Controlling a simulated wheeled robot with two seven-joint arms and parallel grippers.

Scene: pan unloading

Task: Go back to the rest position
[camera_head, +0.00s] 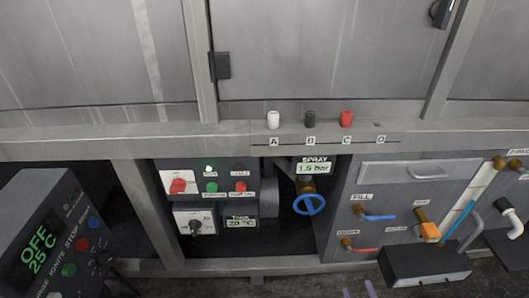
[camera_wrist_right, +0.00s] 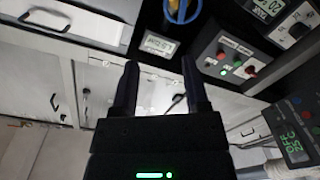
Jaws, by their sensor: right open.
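My right gripper (camera_head: 358,291) shows only as two small purple tips at the bottom edge of the head view. In the right wrist view my right gripper (camera_wrist_right: 160,72) has its two dark fingers spread apart, with nothing between them. It is clear of the panels and cabinets. My left gripper is in neither view.
A grey machine holds a switch panel (camera_head: 211,167), a blue valve wheel (camera_head: 310,204) under the spray display (camera_head: 314,168), and pipe valves at right. White, black and red caps (camera_head: 346,119) stand on its ledge. A control box (camera_head: 45,240) is at lower left.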

